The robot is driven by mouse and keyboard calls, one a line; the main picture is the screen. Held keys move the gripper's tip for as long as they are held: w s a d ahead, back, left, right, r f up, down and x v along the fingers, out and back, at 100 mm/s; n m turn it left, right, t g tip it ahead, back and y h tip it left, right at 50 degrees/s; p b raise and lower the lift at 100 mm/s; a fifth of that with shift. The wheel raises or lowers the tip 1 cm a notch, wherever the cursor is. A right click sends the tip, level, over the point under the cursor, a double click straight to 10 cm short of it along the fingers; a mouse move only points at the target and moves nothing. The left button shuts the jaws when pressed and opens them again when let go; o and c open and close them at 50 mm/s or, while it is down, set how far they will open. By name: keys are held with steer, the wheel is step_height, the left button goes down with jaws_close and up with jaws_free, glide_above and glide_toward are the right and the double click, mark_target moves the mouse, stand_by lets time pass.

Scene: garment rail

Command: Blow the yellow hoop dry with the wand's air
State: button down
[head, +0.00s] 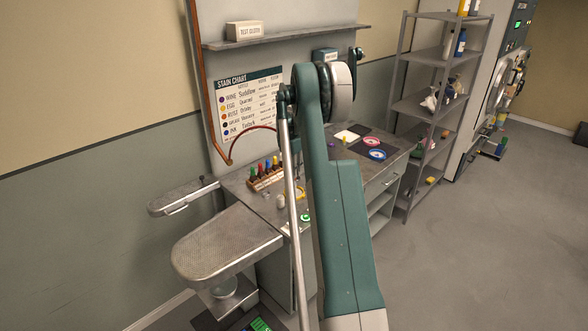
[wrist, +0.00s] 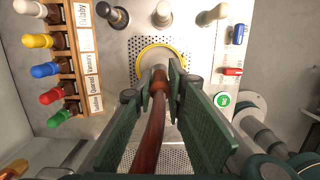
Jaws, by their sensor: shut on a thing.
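The yellow hoop (wrist: 159,47) lies on the perforated metal plate (wrist: 190,42) in the upper middle of the wrist view. A bit of yellow at the bench in the head view looks like the same hoop (head: 299,192), partly behind my arm. My gripper (wrist: 160,82) is shut on the reddish-brown wand (wrist: 152,125), held between its two green fingers. The wand's copper-coloured end points at the hoop's near side; I cannot tell whether they touch. In the head view my arm hides the gripper and wand.
A wooden rack (head: 265,178) of colour-capped bottles stands left of the plate. Three knobbed pieces, including a white one (wrist: 162,14), stand beyond the hoop. A green button (wrist: 222,100) and blue and red pieces are at right. Pink and blue rings (head: 374,142) lie on a dark mat.

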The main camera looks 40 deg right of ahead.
steer(key=shift+f, duration=0.45)
stand_by(1.5)
